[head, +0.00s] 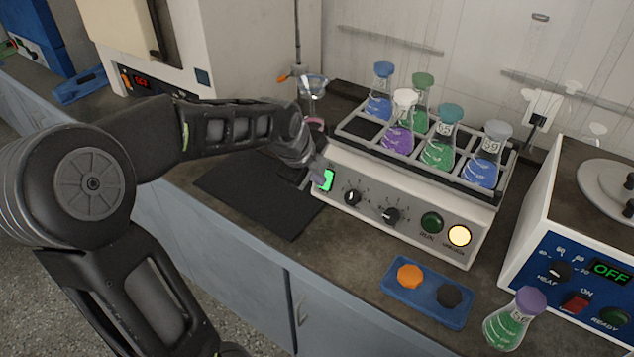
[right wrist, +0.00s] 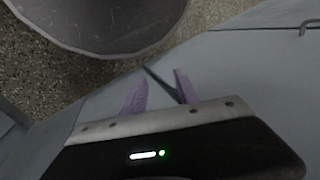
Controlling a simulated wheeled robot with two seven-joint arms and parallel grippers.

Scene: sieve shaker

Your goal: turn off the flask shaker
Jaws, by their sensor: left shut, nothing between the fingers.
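The flask shaker (head: 405,215) is a cream box on the dark bench. Its front panel has a green-lit rocker switch (head: 327,180) at the left end, two black knobs, a dark green RUN lamp (head: 431,222) and a lit yellow lamp (head: 459,235). Its top rack (head: 465,184) holds several stoppered flasks with purple, green and blue liquid. My left gripper (head: 318,174) is shut and empty, its fingertips right at the rocker switch; I cannot tell whether they touch it. My right gripper (right wrist: 158,90) has its purple fingers apart, with nothing visible between them.
A blue tray (head: 420,308) with orange and black stoppers lies in front of the shaker. A green flask (head: 512,320) stands beside it. A blue-panelled machine (head: 575,270) showing OFF stands at the right. A black mat (head: 250,190) lies left of the shaker, partly under my left arm.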

